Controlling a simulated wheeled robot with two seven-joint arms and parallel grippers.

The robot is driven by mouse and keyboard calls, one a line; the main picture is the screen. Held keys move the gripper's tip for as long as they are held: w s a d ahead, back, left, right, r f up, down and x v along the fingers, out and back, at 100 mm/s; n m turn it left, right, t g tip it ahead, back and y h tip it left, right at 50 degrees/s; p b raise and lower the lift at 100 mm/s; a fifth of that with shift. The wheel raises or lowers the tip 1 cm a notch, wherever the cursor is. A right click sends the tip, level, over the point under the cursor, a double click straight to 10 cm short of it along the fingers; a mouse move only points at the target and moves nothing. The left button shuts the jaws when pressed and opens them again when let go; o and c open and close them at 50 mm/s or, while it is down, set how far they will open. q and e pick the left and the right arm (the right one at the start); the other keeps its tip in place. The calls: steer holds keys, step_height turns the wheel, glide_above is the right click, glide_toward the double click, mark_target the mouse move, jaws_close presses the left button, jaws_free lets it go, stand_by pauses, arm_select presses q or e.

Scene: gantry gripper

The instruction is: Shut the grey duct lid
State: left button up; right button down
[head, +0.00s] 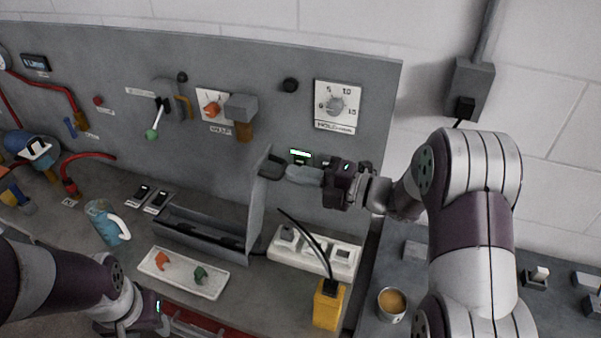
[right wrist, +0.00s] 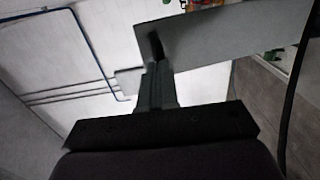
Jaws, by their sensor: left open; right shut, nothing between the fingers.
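The grey duct (head: 198,237) lies along the foot of the panel. Its grey lid (head: 256,212) stands raised at the duct's right end, and the duct's inside shows. My right gripper (head: 270,166) is shut and empty at the lid's upper edge; whether it touches the lid I cannot tell. In the right wrist view, its shut fingers (right wrist: 156,75) reach up to a grey plate that looks like the lid (right wrist: 225,35). My left gripper (head: 155,322) is low at the front left, open, partly cut off by the frame edge.
A white tray (head: 152,273) with orange and green pieces lies before the duct. A white socket strip (head: 345,258) and a yellow block (head: 328,306) with a black cable stand to its right. A blue mug (head: 104,224) stands left. The panel carries levers and a dial (head: 337,104).

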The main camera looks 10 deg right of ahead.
steer(key=shift+a+r, duration=0.1)
steer(key=w+a+g+h+p, duration=0.1)
steer(key=w+a+h+p, duration=0.1)
steer(key=w+a, duration=0.5)
steer(key=w+a+g+h+p, duration=0.1)
steer(key=w+a+p, duration=0.3)
steer(key=a, duration=0.9)
steer(key=shift+w+a+r+g+h, duration=0.2)
steer(key=shift+w+a+g+h, duration=0.2)
steer(key=shift+w, duration=1.2)
